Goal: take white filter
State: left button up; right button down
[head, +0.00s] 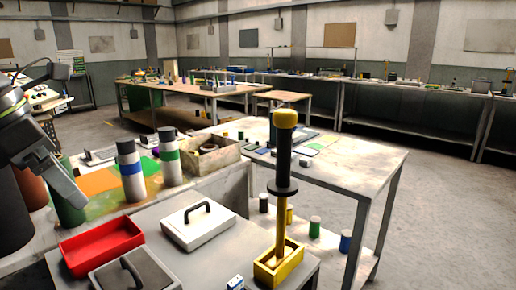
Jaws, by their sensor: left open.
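I cannot tell for sure which thing is the white filter. A white flat box with a black handle (197,223) lies on the grey bench in the middle front. A small white and blue block (235,282) sits at the front edge of the view. Two white and grey bottles stand behind, one with a blue band (131,170) and one with a green band (169,160). My left gripper (70,196) is open at the left, over or in front of a dark green cylinder (68,212), apart from the white things. My right gripper is not in view.
A red tray (102,246) and a grey handled lid (137,271) lie front left. A tall black and yellow tool (283,190) stands upright in a yellow holder (279,266), right of the white box. An open box (212,160) stands behind.

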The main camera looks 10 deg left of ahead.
aim_at(191, 227)
jog(key=k+j, duration=0.65)
jog(key=k, duration=0.2)
